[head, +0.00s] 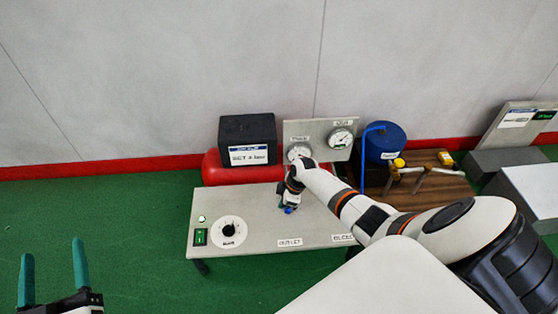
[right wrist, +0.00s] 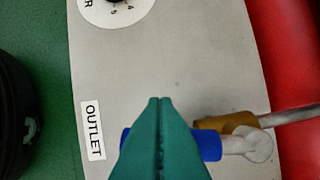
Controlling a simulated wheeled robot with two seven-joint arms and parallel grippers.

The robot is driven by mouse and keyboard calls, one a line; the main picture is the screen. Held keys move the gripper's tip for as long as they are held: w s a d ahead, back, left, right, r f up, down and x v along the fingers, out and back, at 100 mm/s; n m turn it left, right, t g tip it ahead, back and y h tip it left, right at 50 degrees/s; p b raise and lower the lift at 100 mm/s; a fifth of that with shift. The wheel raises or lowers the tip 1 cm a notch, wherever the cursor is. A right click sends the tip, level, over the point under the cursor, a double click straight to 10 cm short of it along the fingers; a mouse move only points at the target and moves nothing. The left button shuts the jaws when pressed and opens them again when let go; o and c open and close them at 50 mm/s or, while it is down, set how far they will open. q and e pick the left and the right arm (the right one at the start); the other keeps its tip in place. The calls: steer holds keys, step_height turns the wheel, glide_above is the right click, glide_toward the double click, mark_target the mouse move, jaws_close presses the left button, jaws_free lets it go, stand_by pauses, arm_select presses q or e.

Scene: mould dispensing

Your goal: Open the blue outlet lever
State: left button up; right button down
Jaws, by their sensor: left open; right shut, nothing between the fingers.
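The blue outlet lever (right wrist: 209,146) lies over the grey panel beside the OUTLET label (right wrist: 92,130) in the right wrist view. Its middle is hidden behind the fingers of my right gripper (right wrist: 160,101), and blue shows on both sides of them. These teal fingers are shut together with nothing between them. I cannot tell whether they touch the lever. In the head view a small bit of blue (head: 288,210) shows just below my right gripper (head: 282,204). My left gripper (head: 53,250) is open and empty at the lower left, away from the panel.
The panel (head: 255,213) carries a dial (head: 229,231) and a green switch (head: 200,237). Behind it stand a black box (head: 248,135), a red tank (head: 212,172) and gauges (head: 341,138). A brass-coloured fitting (right wrist: 225,122) sits close beside the lever. A blue container (head: 385,142) stands right.

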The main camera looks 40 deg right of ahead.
steer(key=shift+s+d+n, duration=0.3)
steer(key=shift+s+n, duration=0.05)
steer(key=shift+n, duration=0.15)
arm_select(q)
steer(key=shift+r, duration=0.3)
arm_select(e)
steer(key=shift+s+d, duration=0.1)
steer(key=shift+s, duration=0.05)
arm_select(q)
steer(key=shift+t, duration=0.3)
arm_select(e)
steer(key=shift+s+d, duration=0.1)
steer(key=shift+d, duration=0.05)
